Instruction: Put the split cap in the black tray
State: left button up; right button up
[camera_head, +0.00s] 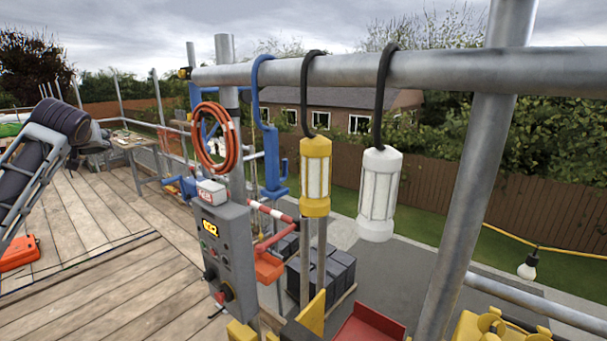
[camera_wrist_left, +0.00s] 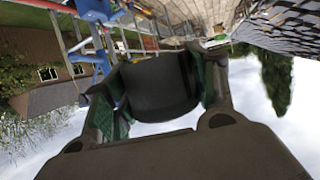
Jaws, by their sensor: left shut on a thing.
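In the left wrist view my left gripper (camera_wrist_left: 158,88) is shut on a dark grey curved piece (camera_wrist_left: 160,84), which looks like a roof cap. The piece spans between the two fingers and is held up in the air. I cannot tell from this side whether it is split. I see no black tray that I can make out in either view.
A scaffold rail (camera_head: 440,70) crosses ahead, with a yellow lantern (camera_head: 315,175) and a white lantern (camera_head: 379,195) hanging from it. A grey control box (camera_head: 228,250) stands at centre. A red tray (camera_head: 368,326) shows at the bottom. Plank decking (camera_head: 90,220) lies left.

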pick_arm(q)
jog(key=d+f+m+t+h, duration=0.1)
jog(key=d+f, duration=0.3)
jog(key=f, duration=0.4)
jog(key=s+d+f+m+h, duration=0.1)
jog(key=d+f+m+h, duration=0.15)
jog(key=f, duration=0.55)
jog(key=d+f+t+h, duration=0.1)
jog(key=d+f, duration=0.3)
jog(key=f, duration=0.4)
jog(key=s+d+f+m+h, duration=0.3)
jog(key=s+d+f, duration=0.4)
jog(key=s+f, duration=0.15)
jog(key=s+d+f+m+h, duration=0.3)
jog(key=s+d+f, duration=0.4)
jog(key=f, duration=0.3)
jog(key=d+f+n+y+b, duration=0.1)
jog(key=d+f+b, duration=0.1)
jog(key=d, duration=0.4)
jog(key=d+f+n+y+b, duration=0.1)
jog(key=d+f+y, duration=0.1)
jog(key=d, duration=0.4)
jog(key=shift+s+d+f+n+b, duration=0.15)
jog(key=shift+s+f+n+b, duration=0.2)
jog(key=shift+f, duration=0.45)
dwell(0.7)
jog(key=shift+w+r, duration=0.1)
jog(key=shift+r, duration=0.1)
